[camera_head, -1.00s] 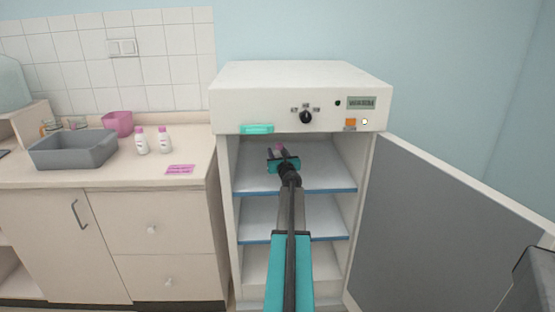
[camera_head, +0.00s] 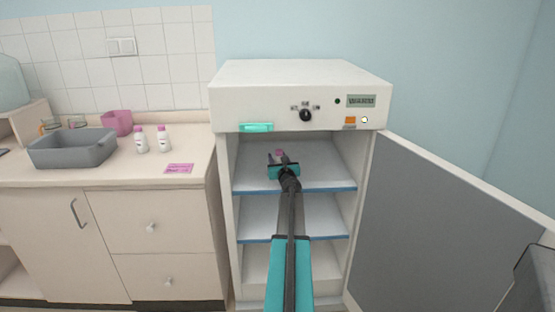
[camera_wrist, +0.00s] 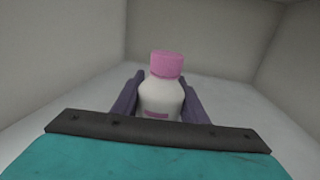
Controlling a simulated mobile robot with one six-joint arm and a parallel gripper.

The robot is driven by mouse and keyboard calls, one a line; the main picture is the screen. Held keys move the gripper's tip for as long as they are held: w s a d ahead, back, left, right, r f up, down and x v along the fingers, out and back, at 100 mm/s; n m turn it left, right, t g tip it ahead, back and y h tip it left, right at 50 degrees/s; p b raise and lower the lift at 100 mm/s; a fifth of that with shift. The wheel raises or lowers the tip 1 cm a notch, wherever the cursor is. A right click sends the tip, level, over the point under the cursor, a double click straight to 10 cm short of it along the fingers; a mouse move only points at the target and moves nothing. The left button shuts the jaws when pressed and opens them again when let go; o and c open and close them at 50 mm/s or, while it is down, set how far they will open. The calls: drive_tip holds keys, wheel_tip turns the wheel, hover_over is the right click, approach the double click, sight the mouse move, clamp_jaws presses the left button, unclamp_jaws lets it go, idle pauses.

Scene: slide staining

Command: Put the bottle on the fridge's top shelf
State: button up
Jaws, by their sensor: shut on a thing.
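The bottle (camera_wrist: 160,98) is white with a pink cap and shows upright between the fingers in the wrist view. My gripper (camera_wrist: 160,105) is shut on it. In the head view my gripper (camera_head: 281,159) is inside the fridge's top compartment, over the top shelf (camera_head: 325,172). There only the bottle's pink cap (camera_head: 280,152) shows; its body is hidden behind my gripper. I cannot tell whether the bottle's base touches the shelf. The fridge (camera_head: 300,80) is white, and its door (camera_head: 440,225) stands open to the right.
A lower shelf (camera_head: 265,215) with a blue front edge lies below. On the left counter stand two similar bottles (camera_head: 141,140) (camera_head: 164,139), a grey basin (camera_head: 75,150), a pink cup (camera_head: 117,122) and a pink card (camera_head: 179,169). The top shelf looks clear around my gripper.

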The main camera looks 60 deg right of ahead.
drive_tip(key=shift+f, duration=0.1)
drive_tip(key=o, duration=1.1)
drive_tip(key=shift+o, duration=0.2)
drive_tip(key=shift+a+r, duration=0.1)
drive_tip(key=shift+r, duration=0.1)
drive_tip(key=shift+b+v, duration=0.75)
drive_tip(key=shift+v, duration=5.2)
